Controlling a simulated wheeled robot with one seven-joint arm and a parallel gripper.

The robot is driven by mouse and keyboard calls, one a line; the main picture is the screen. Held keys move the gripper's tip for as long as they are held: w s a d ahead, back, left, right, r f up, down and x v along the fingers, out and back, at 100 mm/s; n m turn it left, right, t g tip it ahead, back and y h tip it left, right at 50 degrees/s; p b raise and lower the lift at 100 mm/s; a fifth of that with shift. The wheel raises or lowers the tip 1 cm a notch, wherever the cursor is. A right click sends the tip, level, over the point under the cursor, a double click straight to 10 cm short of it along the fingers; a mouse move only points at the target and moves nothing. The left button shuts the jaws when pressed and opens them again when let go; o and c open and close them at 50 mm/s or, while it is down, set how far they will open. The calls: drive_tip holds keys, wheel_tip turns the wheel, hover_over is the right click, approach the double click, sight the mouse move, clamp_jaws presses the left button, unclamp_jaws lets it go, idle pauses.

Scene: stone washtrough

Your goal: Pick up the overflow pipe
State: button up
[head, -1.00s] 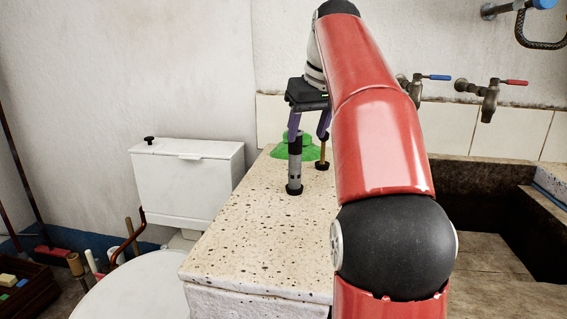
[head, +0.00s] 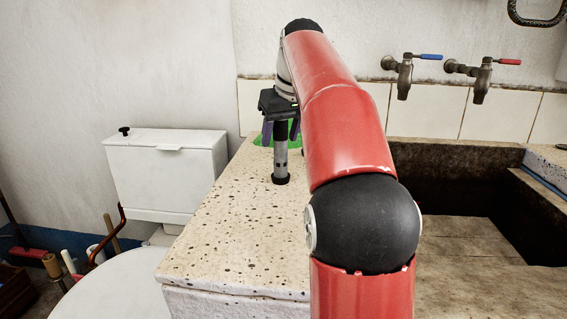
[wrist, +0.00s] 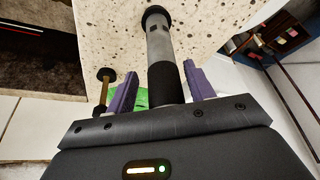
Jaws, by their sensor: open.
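The overflow pipe (head: 281,160) is a grey tube with a black foot and a black upper part. It stands upright on the speckled stone top (head: 226,235); it also shows in the wrist view (wrist: 160,48). My gripper (head: 281,137) is open above the stone, with one purple finger on each side of the pipe's upper part. In the wrist view my gripper (wrist: 160,78) has the pipe between its fingers, with a gap visible at the right finger. The pipe's top end is hidden by the gripper body.
A black-ended piece with a brass-coloured shaft (wrist: 104,88) stands close beside the left finger in the wrist view. A green object (head: 262,140) lies behind the pipe. A white cistern (head: 165,175) is left; the sunken trough (head: 455,165) and taps (head: 404,75) are right.

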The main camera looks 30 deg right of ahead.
drive_tip(key=shift+s+a+r, duration=0.1)
drive_tip(key=shift+s, duration=0.05)
drive_tip(key=c, duration=0.5)
drive_tip(key=shift+w+a, duration=0.15)
drive_tip(key=shift+w, duration=0.1)
clamp_jaws()
